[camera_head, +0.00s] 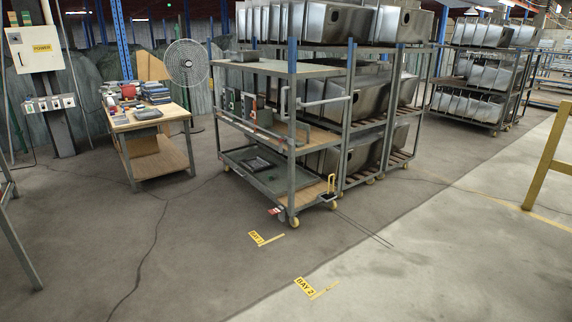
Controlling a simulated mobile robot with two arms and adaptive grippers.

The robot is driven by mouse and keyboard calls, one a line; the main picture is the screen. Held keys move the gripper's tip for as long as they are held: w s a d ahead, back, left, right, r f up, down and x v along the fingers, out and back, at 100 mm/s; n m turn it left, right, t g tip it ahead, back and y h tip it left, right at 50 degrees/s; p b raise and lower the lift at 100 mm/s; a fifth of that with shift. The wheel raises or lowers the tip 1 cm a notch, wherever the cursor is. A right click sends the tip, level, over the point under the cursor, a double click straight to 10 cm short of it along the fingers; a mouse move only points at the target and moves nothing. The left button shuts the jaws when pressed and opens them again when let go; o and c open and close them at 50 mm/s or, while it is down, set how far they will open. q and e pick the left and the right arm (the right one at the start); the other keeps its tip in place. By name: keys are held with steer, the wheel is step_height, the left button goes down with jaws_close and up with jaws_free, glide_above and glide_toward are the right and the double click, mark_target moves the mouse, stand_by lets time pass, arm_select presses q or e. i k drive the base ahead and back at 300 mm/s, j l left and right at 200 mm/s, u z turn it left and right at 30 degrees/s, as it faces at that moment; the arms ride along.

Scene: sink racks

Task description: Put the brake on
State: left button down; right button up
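A grey metal cart (318,171) with wooden-topped shelves stands in the middle, in front of the sink racks. It rides on yellow casters; the front one (294,222) is at its near corner. A small red part (275,211) sticks out low beside that caster and looks like a brake pedal; it is too small to tell its position. A yellow upright piece (331,184) stands near the cart's right corner, above another caster (333,205). Neither of my grippers is in view.
Racks of steel sinks (372,100) stand directly behind the cart. A cluttered work table (160,140) and a fan (187,62) are at left. A yellow rail (548,160) stands at right. The floor in front, with a "BAY 2" marking (305,286), is clear.

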mark_target(274, 211)
steer(key=i+u, duration=0.25)
steer(key=i, duration=1.65)
